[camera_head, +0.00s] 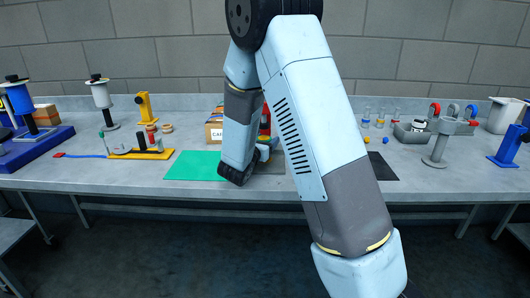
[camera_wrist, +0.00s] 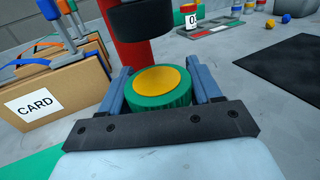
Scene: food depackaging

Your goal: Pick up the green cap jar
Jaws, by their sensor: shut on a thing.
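The green cap jar (camera_wrist: 160,98) shows in the wrist view as a ribbed green cap with a yellow disc on top. My gripper (camera_wrist: 161,82) has its two blue fingers on either side of the cap, shut on it. The jar's body is hidden below the cap, and I cannot tell whether it rests on the table or is raised.
A cardboard box marked CARD (camera_wrist: 45,104) stands close on the left in the wrist view. A red post (camera_wrist: 127,42) with a black top stands just beyond the cap. A green mat (camera_head: 192,166) and a black mat (camera_wrist: 287,68) lie on the grey table (camera_head: 420,184).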

